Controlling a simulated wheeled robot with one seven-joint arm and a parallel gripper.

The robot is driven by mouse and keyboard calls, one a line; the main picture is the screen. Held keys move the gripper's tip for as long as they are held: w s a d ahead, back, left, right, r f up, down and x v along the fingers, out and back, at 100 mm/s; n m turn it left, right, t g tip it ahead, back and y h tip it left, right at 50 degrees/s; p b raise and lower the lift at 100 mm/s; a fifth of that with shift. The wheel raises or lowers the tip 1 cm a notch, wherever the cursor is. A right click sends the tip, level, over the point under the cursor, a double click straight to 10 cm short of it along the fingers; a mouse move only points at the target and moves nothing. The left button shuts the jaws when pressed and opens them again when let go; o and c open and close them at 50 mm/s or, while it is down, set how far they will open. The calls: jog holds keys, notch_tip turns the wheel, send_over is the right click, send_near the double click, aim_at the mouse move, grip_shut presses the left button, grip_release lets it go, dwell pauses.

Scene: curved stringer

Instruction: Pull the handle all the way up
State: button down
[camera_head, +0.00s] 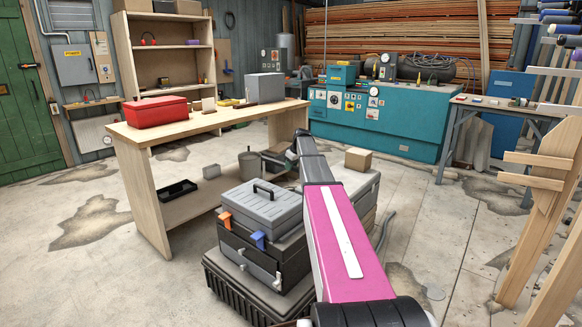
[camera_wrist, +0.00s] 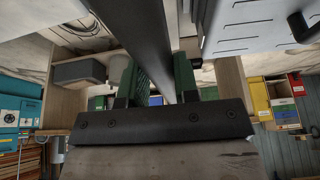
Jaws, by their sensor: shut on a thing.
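A stacked rolling toolbox stands on the floor in the head view, with a grey top case (camera_head: 262,212) over dark lower cases (camera_head: 262,262). My gripper (camera_head: 291,156) is behind it, at the far end of my arm, small and partly hidden. In the wrist view my gripper (camera_wrist: 158,78) has its two green-padded fingers on either side of a dark bar (camera_wrist: 148,30), which looks like the handle. It is shut on this bar. The grey case also shows there (camera_wrist: 250,25) at the upper right. Where the bar joins the toolbox is not clear.
A wooden workbench (camera_head: 225,114) with a red toolbox (camera_head: 156,111) on it stands behind and left of the stack. A cardboard box (camera_head: 358,159) sits on a grey case behind my arm. Wooden racks (camera_head: 548,185) stand at the right. The floor at the left front is clear.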

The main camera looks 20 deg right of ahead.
notch_tip(320, 180, up, 20)
jog(key=shift+f, duration=0.25)
jog(key=shift+w, duration=0.1)
jog(key=c, duration=0.9)
grip_release()
jog(key=shift+o, duration=0.2)
jog(key=v, duration=1.1)
jog(key=shift+f, duration=0.1)
